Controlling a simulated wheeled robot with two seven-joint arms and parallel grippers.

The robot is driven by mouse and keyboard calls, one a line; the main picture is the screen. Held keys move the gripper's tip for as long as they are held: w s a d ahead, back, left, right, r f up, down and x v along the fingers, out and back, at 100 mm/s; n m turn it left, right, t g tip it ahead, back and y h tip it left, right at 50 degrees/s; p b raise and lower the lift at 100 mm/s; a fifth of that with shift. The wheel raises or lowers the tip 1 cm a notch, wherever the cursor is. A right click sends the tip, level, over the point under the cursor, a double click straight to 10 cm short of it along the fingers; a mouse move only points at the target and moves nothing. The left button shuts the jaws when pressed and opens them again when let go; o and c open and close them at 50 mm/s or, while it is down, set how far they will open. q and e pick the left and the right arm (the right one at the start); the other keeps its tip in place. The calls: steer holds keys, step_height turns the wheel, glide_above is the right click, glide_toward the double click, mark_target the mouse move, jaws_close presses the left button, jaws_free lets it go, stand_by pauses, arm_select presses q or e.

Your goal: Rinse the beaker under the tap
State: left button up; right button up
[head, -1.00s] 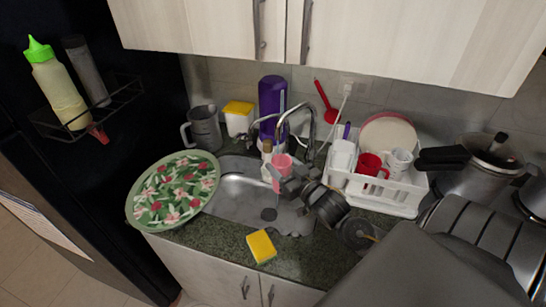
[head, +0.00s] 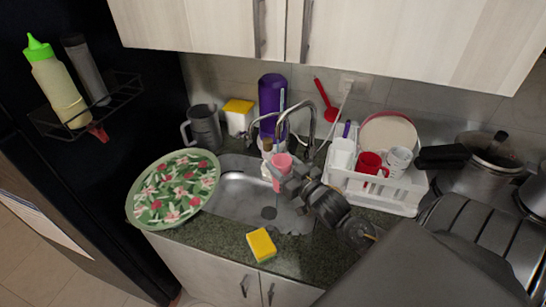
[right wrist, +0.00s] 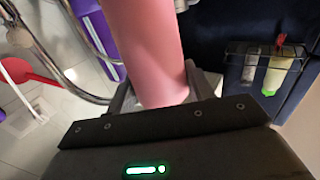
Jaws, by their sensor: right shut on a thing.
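The pink beaker (head: 281,162) is over the back of the steel sink (head: 238,190), just below and in front of the curved tap (head: 310,125). My right gripper (head: 284,175) is shut on the beaker from the right. In the right wrist view the pink beaker (right wrist: 150,50) stands between the two fingers, with the chrome tap pipe (right wrist: 88,50) close beside it. I cannot tell whether water is running or what is inside the beaker. My left gripper is not in view.
A green floral plate (head: 150,208) overlaps the sink's left side. A yellow sponge (head: 261,244) lies on the front counter. A purple bottle (head: 271,95) and grey jug (head: 205,127) stand behind. A white dish rack (head: 375,195) with cups is to the right.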

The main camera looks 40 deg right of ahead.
stand_by(0.4)
steer(key=shift+s+a+r+p, duration=0.2)
steer(key=shift+s+r+p, duration=0.1)
steer(key=shift+r+p, duration=0.3)
steer(key=shift+s+a+r+p, duration=0.35)
steer(key=shift+s+r+p, duration=0.15)
steer(key=shift+s+p, duration=0.2)
steer(key=shift+s+a+r+p, duration=0.3)
steer(key=shift+s+r+p, duration=0.15)
steer(key=shift+s+p, duration=0.25)
steer(key=shift+s+a+r+p, duration=0.35)
steer(key=shift+s+r+p, duration=0.2)
steer(key=shift+p, duration=0.2)
